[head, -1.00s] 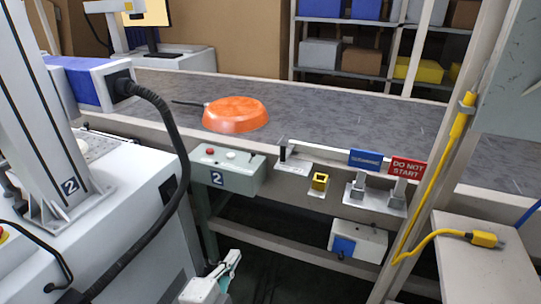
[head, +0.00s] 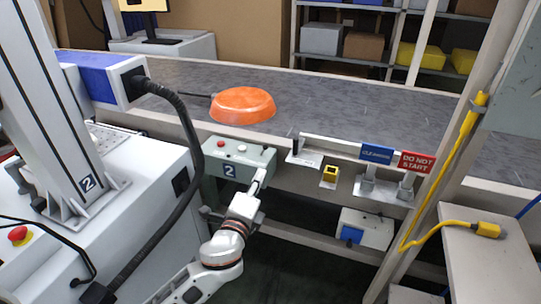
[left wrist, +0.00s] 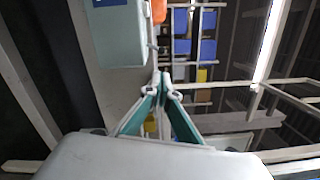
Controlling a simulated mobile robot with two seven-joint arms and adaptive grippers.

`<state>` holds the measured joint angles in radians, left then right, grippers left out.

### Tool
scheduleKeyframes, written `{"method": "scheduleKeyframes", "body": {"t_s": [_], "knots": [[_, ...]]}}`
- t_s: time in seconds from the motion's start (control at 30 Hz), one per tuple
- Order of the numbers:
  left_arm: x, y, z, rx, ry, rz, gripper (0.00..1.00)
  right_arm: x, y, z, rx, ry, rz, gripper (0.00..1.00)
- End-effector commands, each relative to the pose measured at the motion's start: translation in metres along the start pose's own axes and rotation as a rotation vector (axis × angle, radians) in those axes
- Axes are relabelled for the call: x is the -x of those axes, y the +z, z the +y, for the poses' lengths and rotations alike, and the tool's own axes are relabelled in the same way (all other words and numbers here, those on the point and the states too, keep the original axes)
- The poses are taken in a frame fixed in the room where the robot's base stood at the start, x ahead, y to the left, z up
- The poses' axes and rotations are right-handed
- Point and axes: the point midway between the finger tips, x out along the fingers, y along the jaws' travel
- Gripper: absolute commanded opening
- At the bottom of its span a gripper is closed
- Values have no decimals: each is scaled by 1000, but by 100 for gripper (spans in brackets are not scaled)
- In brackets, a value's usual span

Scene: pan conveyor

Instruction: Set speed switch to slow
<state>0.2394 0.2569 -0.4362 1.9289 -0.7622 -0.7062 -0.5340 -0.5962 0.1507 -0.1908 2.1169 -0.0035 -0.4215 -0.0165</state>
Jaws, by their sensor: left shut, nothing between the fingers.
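The grey-green control box (head: 238,165) marked 2 is fixed to the front of the conveyor. It has a red button (head: 221,144) and a white knob (head: 242,148) on top. A speed switch and its setting cannot be made out. My left gripper (head: 261,178) is at the box's right front corner, below its top; I cannot tell whether it touches. In the left wrist view its shut, empty fingers (left wrist: 162,82) point up, just below and right of the box (left wrist: 122,38). My right gripper is out of view.
An orange pan (head: 243,105) lies upside down on the conveyor (head: 330,122). A yellow-topped block (head: 329,174) and blue and red signs (head: 376,153) are on the rail at right. A machine with a black hose (head: 185,130) stands at left.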

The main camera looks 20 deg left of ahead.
Motion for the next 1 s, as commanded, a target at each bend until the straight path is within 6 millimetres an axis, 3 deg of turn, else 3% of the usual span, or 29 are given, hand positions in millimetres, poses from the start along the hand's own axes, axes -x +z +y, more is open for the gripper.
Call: {"method": "scheduleKeyframes", "body": {"t_s": [0.27, 0.7, 1.0], "knots": [[-12, 0, 0, 1, -2, 0, 0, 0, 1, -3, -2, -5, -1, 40], [-82, -1, 2, 0, 2, 0, 0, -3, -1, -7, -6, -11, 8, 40], [-100, 0, 0, 3, 0, 1, 0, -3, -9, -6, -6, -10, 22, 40]]}}
